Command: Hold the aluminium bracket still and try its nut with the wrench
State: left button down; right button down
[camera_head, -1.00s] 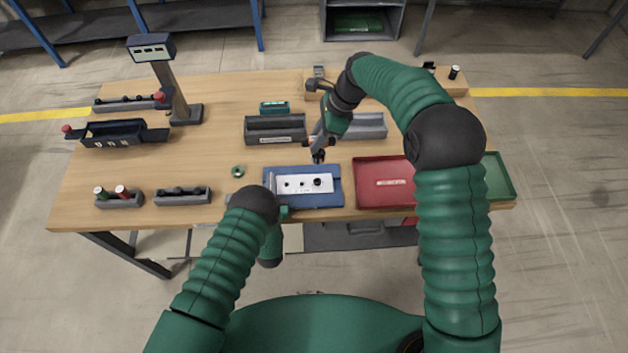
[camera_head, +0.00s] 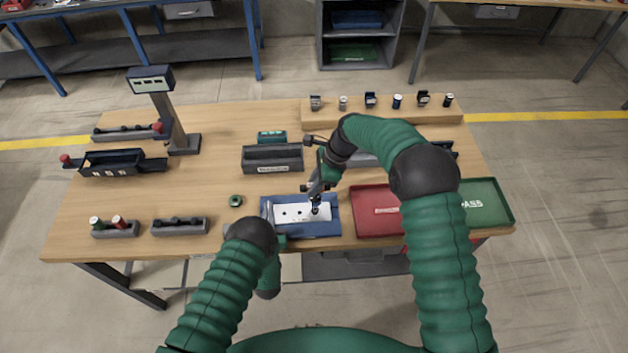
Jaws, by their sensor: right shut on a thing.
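The aluminium bracket (camera_head: 290,213) is a pale plate with dark holes, lying flat on a blue fixture (camera_head: 300,230) at the table's front. My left gripper (camera_head: 267,210) is at the bracket's left end, mostly hidden behind my own forearm; its jaws are too small to judge. My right gripper (camera_head: 317,188) is above the bracket's right end, shut on a dark slim tool, seemingly the wrench (camera_head: 315,203). The tool's lower end is over the nut's place and hides the nut; I cannot tell whether they touch.
A red tray (camera_head: 372,222) lies just right of the fixture, and a green tray (camera_head: 490,205) beyond it, partly behind my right arm. A grey bin (camera_head: 272,158) stands behind the fixture. A small green ring-like item (camera_head: 236,201) lies to the left.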

aim_at(315, 211)
pick_arm(q)
jog(key=shift+s, duration=0.1)
pick_arm(e)
jog(key=shift+s+r, duration=0.1)
jog(key=shift+f, duration=2.2)
jog(key=shift+f, duration=0.95)
jog(key=shift+s, duration=0.1)
jog(key=shift+m+t, duration=0.4)
jog(key=shift+m, duration=0.8)
